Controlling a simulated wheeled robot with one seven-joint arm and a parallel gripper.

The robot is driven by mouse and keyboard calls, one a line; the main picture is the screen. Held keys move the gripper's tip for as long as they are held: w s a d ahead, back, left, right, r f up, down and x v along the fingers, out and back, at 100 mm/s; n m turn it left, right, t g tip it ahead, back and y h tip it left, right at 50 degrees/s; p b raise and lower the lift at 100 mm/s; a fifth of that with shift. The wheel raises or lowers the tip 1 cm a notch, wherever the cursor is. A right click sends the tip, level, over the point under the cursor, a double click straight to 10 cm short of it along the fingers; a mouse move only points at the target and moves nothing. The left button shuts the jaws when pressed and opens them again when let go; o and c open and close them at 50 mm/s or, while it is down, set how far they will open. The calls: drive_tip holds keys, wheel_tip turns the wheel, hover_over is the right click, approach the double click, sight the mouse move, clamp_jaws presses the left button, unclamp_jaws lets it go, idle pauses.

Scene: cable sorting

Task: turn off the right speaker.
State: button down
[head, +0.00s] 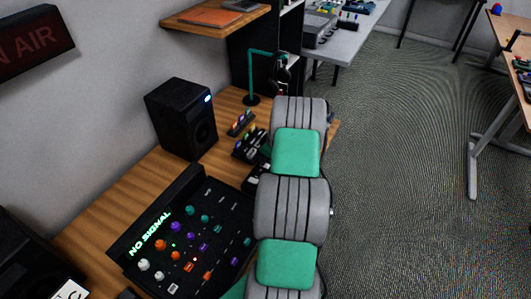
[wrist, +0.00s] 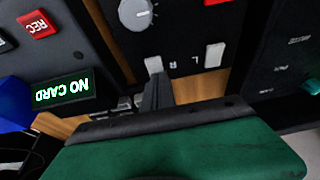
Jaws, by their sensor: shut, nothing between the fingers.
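In the head view, a black speaker (head: 182,118) stands upright on the wooden desk by the wall, with a lit blue-white light (head: 207,99) near its top front edge. A dark box (head: 30,262) at the lower left is cut off by the frame; I cannot tell if it is the other speaker. In the wrist view, my gripper (wrist: 157,92) is shut and empty. Its dark fingers point at a dark panel with a grey knob (wrist: 135,13), a pale switch (wrist: 153,64) and a second pale switch (wrist: 214,55). I cannot tell whether the fingertips touch the nearer switch.
A mixer (head: 232,203) with coloured knobs and a "NO SIGNAL" display lies on the desk (head: 95,222). In the wrist view, a "NO CARD" device (wrist: 63,89) is at left. A teal stand (head: 251,75) and small racks stand behind. Open floor (head: 390,200) lies right.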

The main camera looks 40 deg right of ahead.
drive_tip(key=shift+w+f+b, duration=0.1)
drive_tip(key=shift+f+b, duration=0.4)
drive_tip(key=shift+b, duration=0.45)
drive_tip(key=shift+r, duration=0.3)
drive_tip(key=shift+a+f, duration=0.1)
drive_tip(key=shift+s+f, duration=0.1)
drive_tip(key=shift+s, duration=0.2)
drive_tip(key=shift+s+d, duration=0.2)
drive_tip(key=shift+s, duration=0.5)
